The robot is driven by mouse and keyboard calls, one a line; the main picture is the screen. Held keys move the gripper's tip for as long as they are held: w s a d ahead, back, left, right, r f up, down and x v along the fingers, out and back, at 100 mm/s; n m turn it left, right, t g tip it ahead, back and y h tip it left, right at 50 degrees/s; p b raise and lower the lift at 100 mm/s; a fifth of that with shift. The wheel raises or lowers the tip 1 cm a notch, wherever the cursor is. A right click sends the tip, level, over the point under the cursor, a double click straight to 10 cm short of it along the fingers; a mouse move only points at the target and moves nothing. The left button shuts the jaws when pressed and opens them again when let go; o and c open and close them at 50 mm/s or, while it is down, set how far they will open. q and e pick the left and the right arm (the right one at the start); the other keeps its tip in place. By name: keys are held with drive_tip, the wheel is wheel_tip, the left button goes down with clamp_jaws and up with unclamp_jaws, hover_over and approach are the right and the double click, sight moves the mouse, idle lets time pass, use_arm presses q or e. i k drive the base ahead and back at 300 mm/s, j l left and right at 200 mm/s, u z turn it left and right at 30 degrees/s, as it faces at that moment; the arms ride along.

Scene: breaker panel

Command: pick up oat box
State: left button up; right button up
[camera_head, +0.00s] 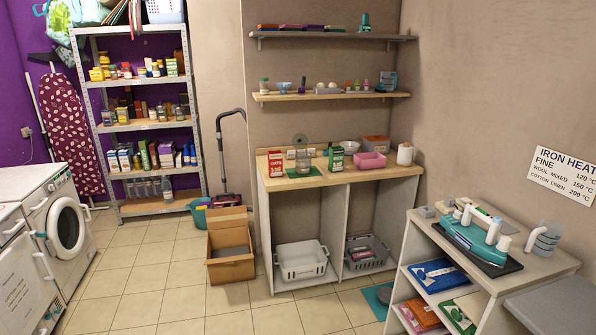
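A red and white box (276,163) stands upright at the left end of the wooden counter (395,171). Its lettering looks like "OATS", but it is small. A green and white box (336,158) stands upright farther right on the same counter; its print is too small to read. Neither of my grippers is in view, so nothing is seen touching the boxes.
A green mat (304,173), a pink bin (370,160) and a paper roll (404,154) share the counter. An open cardboard box (230,268) stands on the floor before it. An ironing station (478,238) is at right. Tiled floor (150,280) is clear at left centre.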

sight(274, 158)
drive_tip(key=i, duration=2.75)
